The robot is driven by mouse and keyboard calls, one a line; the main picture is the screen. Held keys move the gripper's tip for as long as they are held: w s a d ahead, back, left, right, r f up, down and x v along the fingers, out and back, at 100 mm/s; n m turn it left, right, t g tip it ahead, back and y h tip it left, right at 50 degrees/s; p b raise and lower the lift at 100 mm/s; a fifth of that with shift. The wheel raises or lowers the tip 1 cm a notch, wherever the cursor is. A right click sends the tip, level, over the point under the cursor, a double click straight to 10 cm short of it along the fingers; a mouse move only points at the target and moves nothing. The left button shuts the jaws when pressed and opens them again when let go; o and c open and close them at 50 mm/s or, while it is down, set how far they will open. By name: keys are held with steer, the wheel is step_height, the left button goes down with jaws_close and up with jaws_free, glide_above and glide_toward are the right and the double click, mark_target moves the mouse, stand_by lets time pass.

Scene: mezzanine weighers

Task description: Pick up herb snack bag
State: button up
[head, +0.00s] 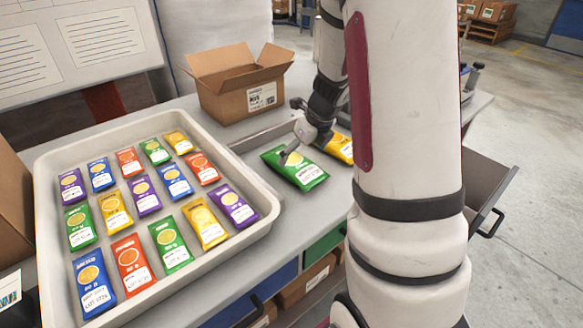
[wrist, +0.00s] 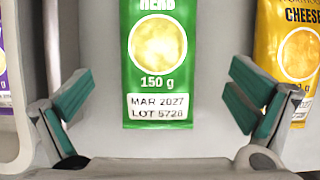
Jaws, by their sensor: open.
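The herb snack bag (head: 296,167) is green with a yellow round picture and a white label, and lies flat on the bench to the right of the tray. In the wrist view the herb snack bag (wrist: 158,55) shows "HERB", 150 g and a date label; its top is cut off. My gripper (head: 291,152) is over the bag in the head view, partly covering it. In the wrist view my gripper (wrist: 160,98) is open and empty, its green-padded fingers apart on either side of the bag's lower end.
A yellow cheese bag (wrist: 290,50) lies close to the right, also in the head view (head: 341,147). A white tray (head: 262,222) with several coloured bags stands at left. An open cardboard box (head: 222,101) is behind. An open drawer (head: 487,180) juts out at right.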

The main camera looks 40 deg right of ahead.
mark_target(296, 161)
steer(key=shift+b+x, duration=0.75)
steer(key=shift+x, duration=1.9)
steer(key=shift+a+r, duration=0.1)
steer(key=c, duration=1.3)
